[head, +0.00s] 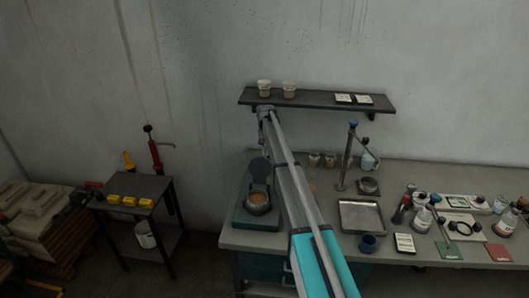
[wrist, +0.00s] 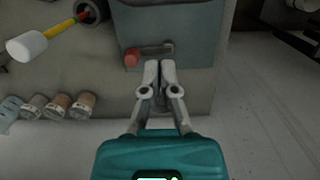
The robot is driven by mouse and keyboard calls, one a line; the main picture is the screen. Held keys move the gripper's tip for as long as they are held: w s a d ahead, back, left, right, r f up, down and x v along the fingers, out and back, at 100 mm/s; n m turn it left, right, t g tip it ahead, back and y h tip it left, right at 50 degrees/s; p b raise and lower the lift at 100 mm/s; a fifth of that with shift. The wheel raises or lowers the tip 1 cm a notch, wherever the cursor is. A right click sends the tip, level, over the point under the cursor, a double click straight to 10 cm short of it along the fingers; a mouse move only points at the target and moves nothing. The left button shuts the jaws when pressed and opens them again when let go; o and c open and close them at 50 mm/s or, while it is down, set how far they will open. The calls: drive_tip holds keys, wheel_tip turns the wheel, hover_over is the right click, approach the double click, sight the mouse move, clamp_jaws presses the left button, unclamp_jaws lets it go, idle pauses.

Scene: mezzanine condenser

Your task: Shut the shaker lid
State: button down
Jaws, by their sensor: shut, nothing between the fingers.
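The shaker (head: 257,203) stands at the left end of the workbench in the head view, on a dark blue-grey base (head: 256,220). Its dark round lid (head: 260,170) stands up, open, behind the bowl, which holds something orange-brown. My gripper (head: 266,112) is at the far end of my arm, high and behind the lid near the wall shelf, apart from the lid. In the wrist view my gripper (wrist: 158,72) has its fingers together and empty. Beyond the fingertips a blue-grey housing (wrist: 195,30), seemingly the shaker's base, shows with a red-knobbed lever (wrist: 133,57). I cannot make out the lid there.
A wall shelf (head: 315,101) with cups and cards is close to my gripper. A post stand (head: 348,157) and metal tray (head: 361,217) stand right of my arm.

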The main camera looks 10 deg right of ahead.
sight(261, 166)
drive_tip(key=shift+s+a, duration=0.35)
drive_tip(key=shift+s, duration=0.6)
drive_tip(key=shift+s+a, duration=0.3)
drive_tip(key=shift+s, duration=0.6)
drive_tip(key=shift+f, duration=0.1)
